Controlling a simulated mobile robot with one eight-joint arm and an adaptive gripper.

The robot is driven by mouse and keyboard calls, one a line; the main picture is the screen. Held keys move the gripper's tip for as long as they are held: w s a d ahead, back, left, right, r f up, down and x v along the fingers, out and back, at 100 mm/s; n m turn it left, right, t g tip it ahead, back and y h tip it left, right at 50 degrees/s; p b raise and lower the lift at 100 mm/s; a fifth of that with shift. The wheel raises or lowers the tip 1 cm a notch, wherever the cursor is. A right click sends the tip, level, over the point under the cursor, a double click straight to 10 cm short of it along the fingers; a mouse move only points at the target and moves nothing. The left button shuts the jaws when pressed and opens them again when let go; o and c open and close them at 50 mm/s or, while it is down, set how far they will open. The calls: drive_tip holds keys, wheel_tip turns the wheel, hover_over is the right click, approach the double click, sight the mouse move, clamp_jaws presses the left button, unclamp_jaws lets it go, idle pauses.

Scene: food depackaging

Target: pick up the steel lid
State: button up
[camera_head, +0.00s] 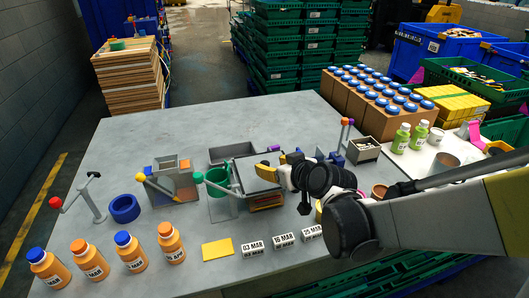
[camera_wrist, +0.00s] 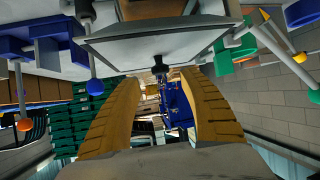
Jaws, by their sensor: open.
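The steel lid (camera_head: 245,177) is a flat grey square plate with a dark rim, sitting on a box-like station near the table's middle. In the wrist view the lid (camera_wrist: 150,45) shows as a pale grey plate, with a small dark knob (camera_wrist: 160,67) at its middle. My gripper (camera_head: 268,163) is at the lid in the head view and covers part of it. In the wrist view my gripper (camera_wrist: 164,76) has its two yellow fingers apart, with the knob lined up between the tips. I cannot tell whether either finger touches it.
A green funnel on a stand (camera_head: 218,180) is close at the left of the lid. A grey tray (camera_head: 231,152) lies behind. Orange bottles (camera_head: 90,259) and date cards (camera_head: 284,240) line the front. Clear table lies at the back left.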

sight(266, 164)
drive_tip(key=b+x, duration=0.2)
drive_tip(key=x, duration=0.3)
drive_tip(key=shift+a+f, duration=0.1)
drive_tip(key=shift+f, duration=0.1)
drive_tip(key=shift+r, duration=0.1)
clamp_jaws()
